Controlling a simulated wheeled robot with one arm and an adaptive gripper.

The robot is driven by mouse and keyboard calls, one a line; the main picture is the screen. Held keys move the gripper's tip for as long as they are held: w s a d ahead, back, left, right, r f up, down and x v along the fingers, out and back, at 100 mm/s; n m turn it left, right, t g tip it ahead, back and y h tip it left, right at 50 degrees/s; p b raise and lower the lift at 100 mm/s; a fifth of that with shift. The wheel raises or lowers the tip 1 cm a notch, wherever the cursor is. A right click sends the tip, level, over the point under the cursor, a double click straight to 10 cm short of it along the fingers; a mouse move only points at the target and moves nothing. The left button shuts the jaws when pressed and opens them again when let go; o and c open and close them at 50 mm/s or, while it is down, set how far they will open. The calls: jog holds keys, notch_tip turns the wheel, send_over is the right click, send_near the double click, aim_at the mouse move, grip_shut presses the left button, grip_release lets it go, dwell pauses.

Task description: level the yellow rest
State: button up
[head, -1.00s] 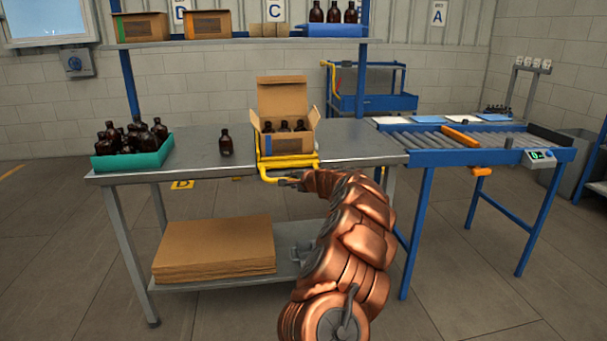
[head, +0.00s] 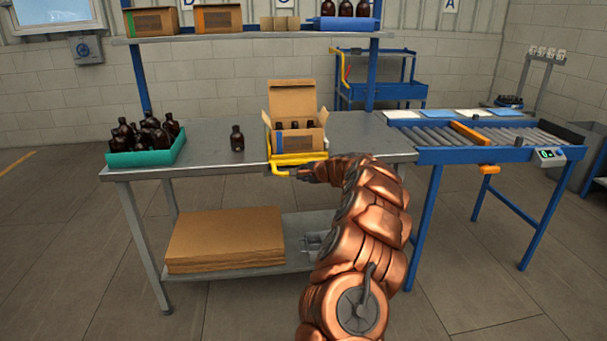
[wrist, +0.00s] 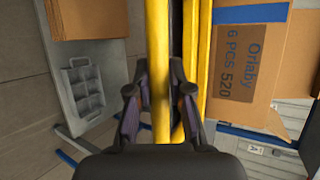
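The yellow rest (head: 298,158) is a tubular frame at the front edge of the grey table, under an open carton (head: 298,109) with dark bottles in it. I cannot tell its exact tilt. A yellow bar sticks out at its front. My gripper (head: 300,173) is at this bar. In the wrist view, a long yellow bar (wrist: 158,45) runs between the two fingers of my gripper (wrist: 160,85), with a second yellow bar just right of it. The fingers stand close on either side; whether they press on the bar does not show clearly.
On the table (head: 205,150), a lone amber bottle (head: 237,139) and a teal tray (head: 150,157) of bottles stand left of the carton. A blue roller conveyor (head: 450,153) adjoins at right. Flat cardboard (head: 225,240) lies on the lower shelf.

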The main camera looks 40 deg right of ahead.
jog(key=o, duration=0.4)
jog(key=shift+s+r, duration=0.1)
jog(key=shift+s+r, duration=0.35)
jog(key=shift+s, duration=0.15)
jog(key=v, duration=1)
jog(key=shift+s, duration=0.35)
